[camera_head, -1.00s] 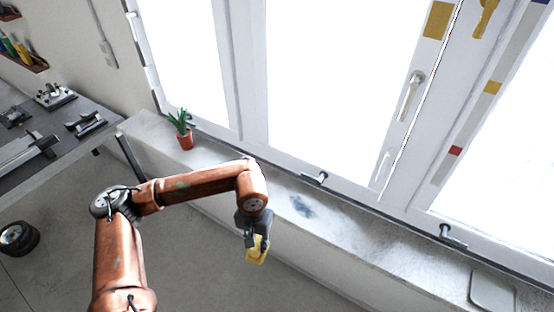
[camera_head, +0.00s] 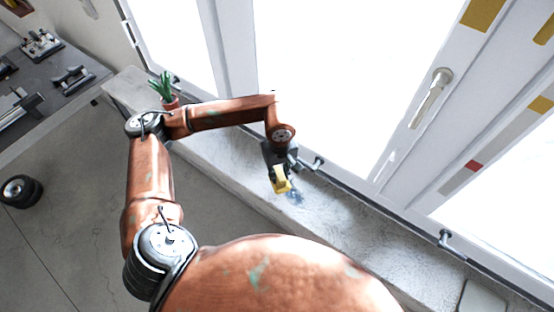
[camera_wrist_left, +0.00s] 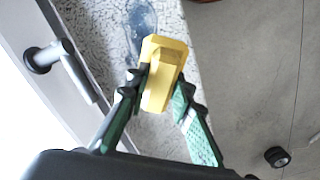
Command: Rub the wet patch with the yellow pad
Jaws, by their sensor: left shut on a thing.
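My left gripper (camera_head: 279,172) is shut on the yellow pad (camera_head: 282,183), above the window sill. The pad also shows in the left wrist view (camera_wrist_left: 162,75), between the two green-lined fingers of the gripper (camera_wrist_left: 160,98). The wet patch (camera_head: 294,197) is a small bluish-grey stain on the sill, just right of and below the pad in the head view. In the left wrist view the wet patch (camera_wrist_left: 141,22) lies just beyond the pad's upper left edge. I cannot tell whether the pad touches the sill. My right gripper is not in view.
The pale sill (camera_head: 365,230) runs along the window, with metal handles (camera_head: 447,240) at its back edge. A potted plant (camera_head: 165,88) stands at its left end. A grey plate (camera_head: 482,298) lies at its right. A workbench (camera_head: 60,85) stands at far left.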

